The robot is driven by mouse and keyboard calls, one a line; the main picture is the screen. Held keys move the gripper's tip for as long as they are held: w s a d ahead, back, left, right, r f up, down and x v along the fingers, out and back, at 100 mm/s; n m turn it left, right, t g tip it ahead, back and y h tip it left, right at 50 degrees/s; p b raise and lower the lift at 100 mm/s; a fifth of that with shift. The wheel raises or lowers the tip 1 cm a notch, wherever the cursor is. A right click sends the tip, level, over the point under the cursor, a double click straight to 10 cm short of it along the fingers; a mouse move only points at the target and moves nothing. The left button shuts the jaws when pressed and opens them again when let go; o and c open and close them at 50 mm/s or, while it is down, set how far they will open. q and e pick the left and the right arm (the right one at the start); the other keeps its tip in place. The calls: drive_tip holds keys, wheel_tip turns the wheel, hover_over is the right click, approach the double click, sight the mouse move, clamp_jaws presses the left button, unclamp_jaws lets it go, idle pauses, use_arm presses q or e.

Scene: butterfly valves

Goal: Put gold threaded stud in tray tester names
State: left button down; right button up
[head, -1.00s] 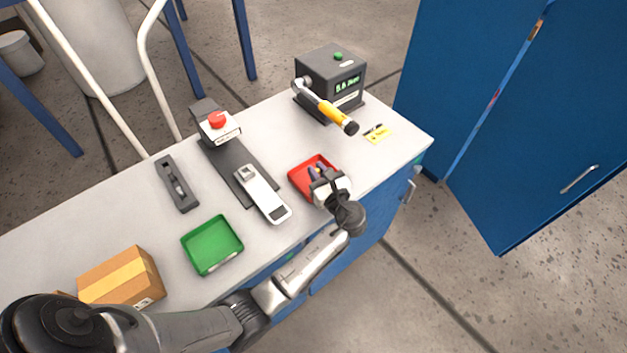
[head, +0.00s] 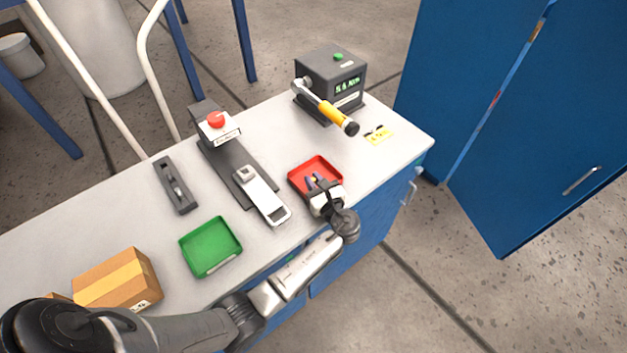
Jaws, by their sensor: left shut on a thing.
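My left gripper (head: 313,184) is over the near edge of the red tray (head: 303,168). It is shut on a small gold piece, which looks like the gold threaded stud (head: 313,178). The fingers hide most of it, and I cannot tell whether it touches the tray floor. The green tray (head: 210,246) lies to the left and looks empty. The tester (head: 335,82) is a dark box with a green button and a lit green display, whose text is too small to read surely. My right gripper is not in view.
A yellow-handled tool (head: 328,112) sticks out from the tester. A yellow label (head: 379,135) lies beside it. A device with a red button (head: 216,120), a white-and-grey tool (head: 262,195), a dark holder (head: 175,185) and a cardboard box (head: 118,279) stand on the bench (head: 135,218).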

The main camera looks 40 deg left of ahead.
use_arm(q)
drive_tip(key=shift+f, duration=0.3)
drive_tip(key=c, duration=1.1)
unclamp_jaws()
drive_tip(key=shift+d+r, duration=0.2)
drive_tip(key=shift+r, duration=0.2)
drive_tip(key=v, duration=1.1)
drive_tip(key=shift+s+d+p, duration=0.2)
drive_tip(key=shift+d+p, duration=0.1)
drive_tip(key=shift+p, duration=0.05)
